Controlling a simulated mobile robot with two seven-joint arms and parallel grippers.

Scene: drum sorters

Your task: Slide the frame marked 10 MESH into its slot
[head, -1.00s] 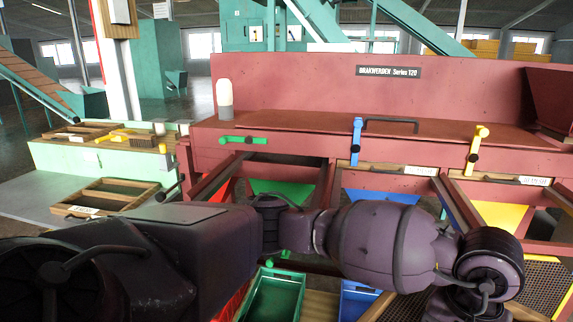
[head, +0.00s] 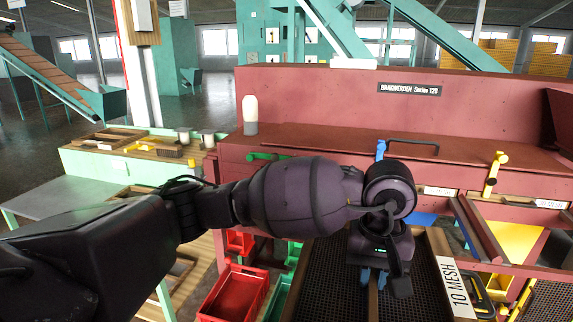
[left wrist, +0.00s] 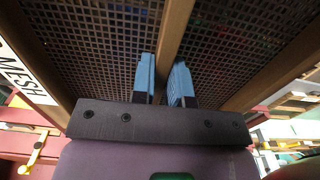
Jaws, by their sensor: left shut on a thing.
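The frame marked 10 MESH (head: 455,288) has wooden bars and dark mesh, with its white label on the right bar. It is held in front of the red machine (head: 330,100). My left gripper (head: 374,279) is shut on its middle bar. The left wrist view shows the blue fingers (left wrist: 165,82) on both sides of the bar, with mesh (left wrist: 85,40) beyond. Two slots, by the blue lever (head: 380,149) and the yellow lever (head: 494,172), hold labelled frames. My arm hides most of the slot area by the green lever (head: 265,156). My right gripper is not in view.
Red bins (head: 235,292) stand low, left of the held frame. A pale green bench (head: 90,165) with wooden frames and small items is at left. Another mesh panel (head: 548,300) shows at lower right. A white lamp (head: 250,115) stands on the machine.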

